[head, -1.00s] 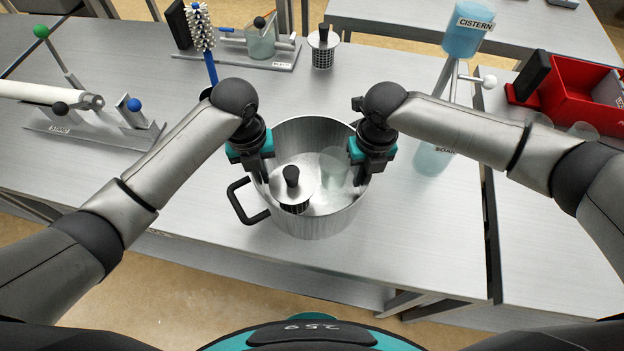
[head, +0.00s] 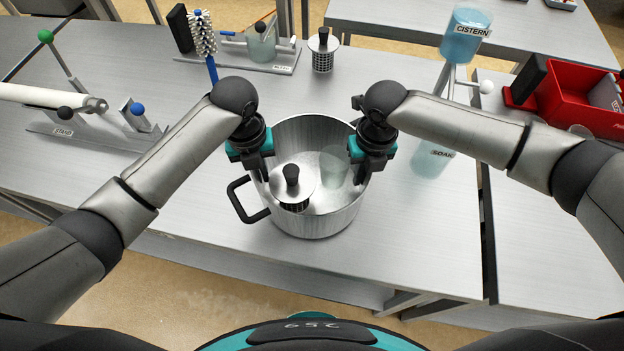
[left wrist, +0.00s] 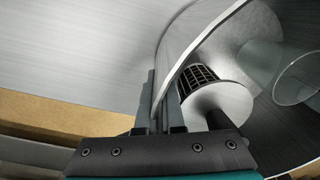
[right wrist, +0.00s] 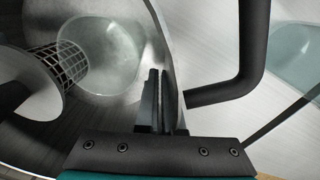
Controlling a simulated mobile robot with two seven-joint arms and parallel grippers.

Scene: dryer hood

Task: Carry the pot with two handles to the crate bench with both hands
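The steel pot (head: 318,222) stands in the middle of the head view, over the near bench, upright. Its left black handle (head: 240,204) juts toward the lower left, clear of my fingers. The other handle (right wrist: 256,50) shows in the right wrist view and is hidden in the head view. My left gripper (left wrist: 162,105) is shut on the pot's left wall at the rim. My right gripper (right wrist: 161,100) is shut on the opposite wall, beside that handle. Inside the pot lie a basket with a disc lid and black knob (head: 292,178) and a clear beaker (head: 334,168).
A brush (head: 203,40), a stand with a beaker (head: 261,45) and another basket (head: 322,52) stand behind the pot. A spindle stand (head: 70,125) is at left. The cistern column (head: 467,35) and red crate (head: 572,95) are at right.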

